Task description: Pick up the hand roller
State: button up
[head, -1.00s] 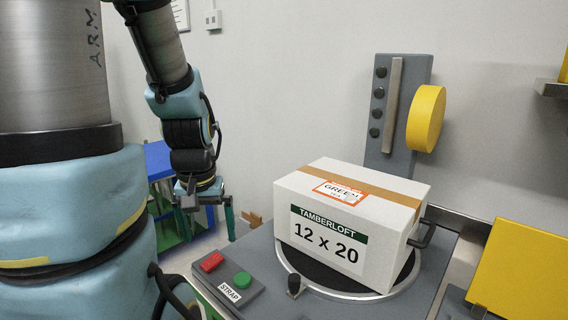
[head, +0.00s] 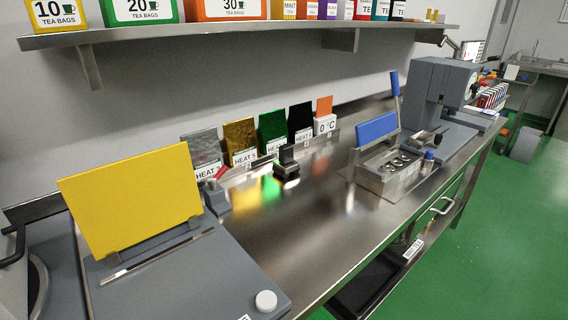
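I cannot pick out the hand roller for certain in the head view. A small grey tool with a red handle (head: 215,190) stands on the steel bench (head: 330,185), just behind the grey machine with the yellow lid. A small black block with an upright grip (head: 287,162) stands on the bench farther along. Either is too small to identify surely. My gripper and arm are outside this view, so whether it is open or shut does not show.
The grey machine with a raised yellow lid (head: 135,200) fills the near left. Upright coloured foil sheets (head: 240,141) line the wall. A blue-lidded metal unit (head: 378,129) and a grey press (head: 440,90) stand farther right. A shelf (head: 230,36) with tea boxes overhangs.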

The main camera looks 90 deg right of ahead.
aim_at(286, 162)
jog(key=k+l, duration=0.8)
jog(key=l, duration=0.15)
jog(key=k+l, duration=1.65)
jog(key=l, duration=0.25)
